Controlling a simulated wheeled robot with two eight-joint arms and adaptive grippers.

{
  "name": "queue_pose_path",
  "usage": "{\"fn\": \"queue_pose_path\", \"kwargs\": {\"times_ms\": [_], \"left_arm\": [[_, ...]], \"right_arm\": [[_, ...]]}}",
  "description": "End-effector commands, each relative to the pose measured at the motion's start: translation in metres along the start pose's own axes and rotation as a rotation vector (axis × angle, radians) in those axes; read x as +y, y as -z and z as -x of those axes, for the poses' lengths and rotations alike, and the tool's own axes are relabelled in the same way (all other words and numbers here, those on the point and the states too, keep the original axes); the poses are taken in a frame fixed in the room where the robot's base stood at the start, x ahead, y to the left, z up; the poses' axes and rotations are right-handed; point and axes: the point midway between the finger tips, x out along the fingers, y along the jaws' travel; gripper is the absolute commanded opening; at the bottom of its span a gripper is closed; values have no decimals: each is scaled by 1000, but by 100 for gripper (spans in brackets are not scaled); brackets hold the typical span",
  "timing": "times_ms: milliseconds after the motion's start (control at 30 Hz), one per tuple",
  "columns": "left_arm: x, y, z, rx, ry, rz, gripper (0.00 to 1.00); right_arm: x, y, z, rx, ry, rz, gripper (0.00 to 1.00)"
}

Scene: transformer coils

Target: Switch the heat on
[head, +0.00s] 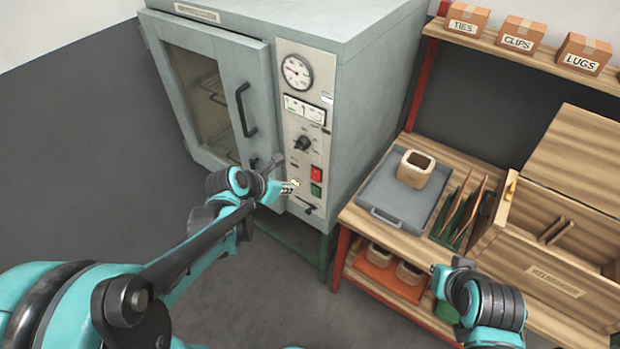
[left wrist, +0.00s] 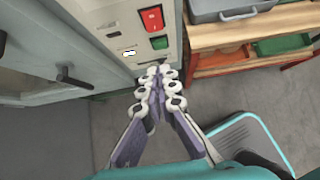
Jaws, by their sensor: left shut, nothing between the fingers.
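The grey-green oven (head: 355,60) has a control panel with a round gauge (head: 297,72), a black knob (head: 303,143), a red switch (head: 316,173) and a green switch (head: 315,190). My left gripper (head: 291,187) is shut and empty in front of the lower panel, just left of the green switch. In the left wrist view the fingertips (left wrist: 158,72) are together below the green switch (left wrist: 159,42), with the red switch (left wrist: 152,18) above it. I cannot tell whether they touch the panel. My right gripper (head: 440,270) is at the bench's front; its jaw state is unclear.
The oven door has a window and a black handle (head: 246,110) left of the panel. A wooden bench (head: 395,150) on the right holds a grey tray (head: 372,191) with a tan pot (head: 415,169), and a wooden crate (head: 550,270). Labelled boxes (head: 521,33) stand on the shelf above.

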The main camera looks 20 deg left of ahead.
Motion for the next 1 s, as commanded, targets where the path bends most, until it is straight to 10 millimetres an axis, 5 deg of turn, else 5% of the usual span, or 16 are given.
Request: {"fn": "queue_pose_path", "kwargs": {"times_ms": [267, 733, 1000], "left_arm": [[0, 0, -10, -2, 0, 0, 0], [0, 1, -104, -2, 1, -2, 0], [0, -22, -128, -2, 0, -1, 0]], "right_arm": [[0, -2, -4, 0, 0, 0, 0], [0, -24, -33, 0, 0, 0, 0], [0, -28, -39, 0, 0, 0, 0]]}}
